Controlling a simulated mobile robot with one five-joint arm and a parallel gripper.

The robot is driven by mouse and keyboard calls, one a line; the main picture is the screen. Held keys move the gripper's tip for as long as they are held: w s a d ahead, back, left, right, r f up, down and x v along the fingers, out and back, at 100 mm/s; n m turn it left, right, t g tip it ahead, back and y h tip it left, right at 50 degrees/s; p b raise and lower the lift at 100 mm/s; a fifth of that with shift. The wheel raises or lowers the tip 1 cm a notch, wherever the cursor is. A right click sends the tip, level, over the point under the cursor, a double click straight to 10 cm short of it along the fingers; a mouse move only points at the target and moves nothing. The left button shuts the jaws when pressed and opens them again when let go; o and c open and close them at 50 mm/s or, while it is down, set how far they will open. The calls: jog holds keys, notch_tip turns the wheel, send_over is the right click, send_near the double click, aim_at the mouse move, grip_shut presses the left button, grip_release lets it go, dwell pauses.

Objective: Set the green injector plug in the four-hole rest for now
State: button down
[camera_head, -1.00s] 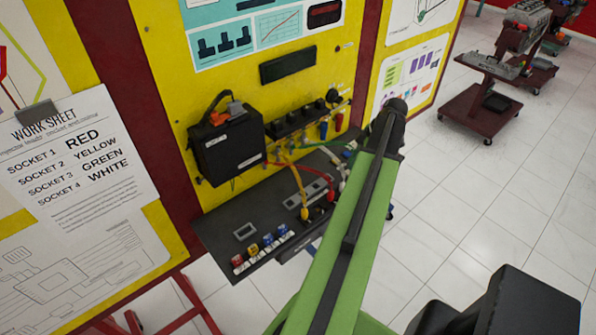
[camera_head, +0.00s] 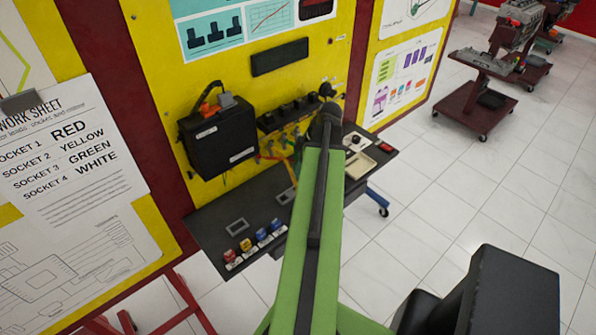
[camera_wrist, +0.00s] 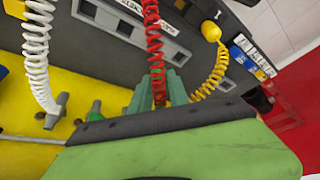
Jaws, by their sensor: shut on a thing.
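My gripper (camera_wrist: 168,92) is at the middle of the wrist view, behind the dark edge of my green arm end. It is shut on a dull green piece (camera_wrist: 177,88), which looks like the green injector plug and is partly hidden by the red coiled lead. A grey bar with several rectangular openings, seemingly the four-hole rest (camera_wrist: 177,54), lies on the dark shelf beyond the gripper, apart from it. In the head view, my arm hides the gripper, the plug and most of that bar.
Red (camera_wrist: 153,45), white (camera_wrist: 37,55) and yellow (camera_wrist: 215,72) coiled leads hang close around my gripper. A yellow plug (camera_wrist: 210,30) stands on the shelf. The head view shows a black box (camera_head: 220,135) on the yellow panel and several coloured pieces (camera_head: 246,245) along the shelf (camera_head: 208,225) front.

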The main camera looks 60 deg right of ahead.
jog(key=shift+f+b, duration=2.8)
jog(key=shift+f, duration=0.05)
jog(key=shift+f+b, duration=0.85)
jog(key=c, duration=1.5)
grip_release()
jog(key=shift+r, duration=0.1)
jog(key=p+v, duration=0.5)
jog(key=shift+w+r, duration=0.15)
jog(key=shift+r, duration=0.2)
jog(key=shift+f, duration=0.1)
